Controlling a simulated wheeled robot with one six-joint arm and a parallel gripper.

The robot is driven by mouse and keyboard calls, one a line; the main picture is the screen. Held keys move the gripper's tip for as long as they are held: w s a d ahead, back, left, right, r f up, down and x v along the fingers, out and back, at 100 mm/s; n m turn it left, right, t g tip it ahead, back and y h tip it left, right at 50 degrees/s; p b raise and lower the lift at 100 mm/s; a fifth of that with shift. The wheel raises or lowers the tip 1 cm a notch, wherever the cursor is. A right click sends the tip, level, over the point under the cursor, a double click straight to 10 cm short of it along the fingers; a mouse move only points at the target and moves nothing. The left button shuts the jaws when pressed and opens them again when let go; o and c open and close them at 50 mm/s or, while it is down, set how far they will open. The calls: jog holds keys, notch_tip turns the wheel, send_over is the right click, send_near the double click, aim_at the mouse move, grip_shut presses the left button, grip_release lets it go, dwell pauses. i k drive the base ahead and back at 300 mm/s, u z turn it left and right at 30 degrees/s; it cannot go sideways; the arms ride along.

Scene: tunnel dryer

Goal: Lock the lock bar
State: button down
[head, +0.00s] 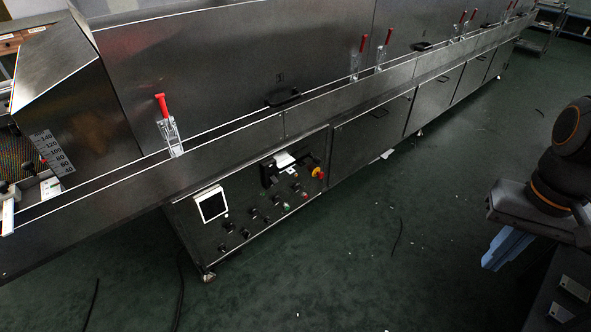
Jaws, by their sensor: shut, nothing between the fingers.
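Several upright latches with red handles stand along the long steel dryer's front ledge. The nearest red-handled latch (168,132) is at left, its handle pointing up and tilted slightly left. Two more, a red-handled latch (356,61) and another (383,51), stand near the middle, and smaller ones stand toward the far right end. I cannot tell which part is the lock bar. My gripper (502,257), with blue fingers below a dark body, is at the right edge over the floor. It is shut and empty, well apart from the dryer and its latches.
The dryer's front has a control panel (247,208) with a small white screen (211,204), knobs and a red-yellow switch (318,173). Black handles (283,97) sit on the upper covers. Open green floor (400,270) lies between the dryer and my arm, with dark cables and small scraps on it.

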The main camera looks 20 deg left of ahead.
aim_at(316, 160)
jog(key=u, duration=0.85)
jog(key=i, duration=1.15)
jog(key=u, duration=0.05)
